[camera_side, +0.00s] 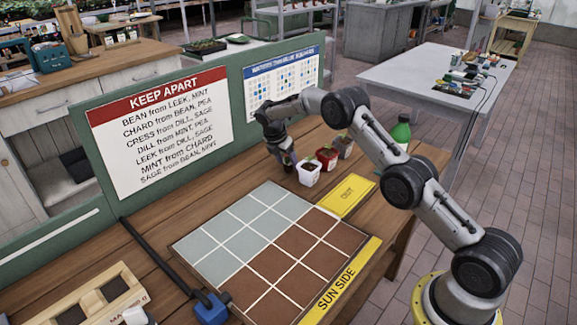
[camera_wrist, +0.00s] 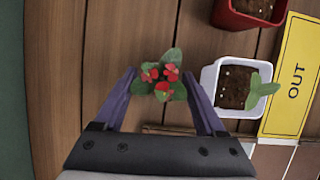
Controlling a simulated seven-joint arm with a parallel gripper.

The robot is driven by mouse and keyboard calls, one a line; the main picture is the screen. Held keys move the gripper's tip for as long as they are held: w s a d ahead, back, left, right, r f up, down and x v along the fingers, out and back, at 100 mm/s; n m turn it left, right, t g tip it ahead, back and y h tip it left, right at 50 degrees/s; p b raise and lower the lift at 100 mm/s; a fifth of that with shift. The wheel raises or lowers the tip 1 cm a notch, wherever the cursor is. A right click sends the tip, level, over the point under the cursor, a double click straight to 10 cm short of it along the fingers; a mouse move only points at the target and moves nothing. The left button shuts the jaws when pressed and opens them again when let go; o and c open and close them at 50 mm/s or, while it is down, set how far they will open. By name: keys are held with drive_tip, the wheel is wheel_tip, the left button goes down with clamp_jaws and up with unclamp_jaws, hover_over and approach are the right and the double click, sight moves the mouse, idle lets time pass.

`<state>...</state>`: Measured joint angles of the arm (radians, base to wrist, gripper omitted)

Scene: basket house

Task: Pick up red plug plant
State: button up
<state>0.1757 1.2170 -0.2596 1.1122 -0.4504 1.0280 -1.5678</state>
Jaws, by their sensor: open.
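A small plant with green leaves and red flowers (camera_wrist: 166,84) shows in the wrist view. Its pot or root plug is hidden under its leaves. My gripper (camera_wrist: 161,76) is open, with one finger to the left of this plant and one to the right. Whether the fingers touch the plant I cannot tell. In the side view my gripper (camera_side: 285,158) points down over the table, left of the white pot, and hides most of what lies under it.
A white pot with a seedling (camera_wrist: 236,88) stands close right of my gripper. A red pot (camera_side: 327,157) and a grey pot (camera_side: 343,145) stand beyond it. A yellow OUT mat (camera_side: 346,198) and a gridded tray (camera_side: 250,235) lie nearer. A green sign board (camera_side: 240,105) stands behind.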

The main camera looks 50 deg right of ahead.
drive_tip(key=shift+d+f, duration=0.15)
drive_tip(key=shift+f, duration=0.2)
clamp_jaws()
drive_tip(key=shift+r, duration=0.1)
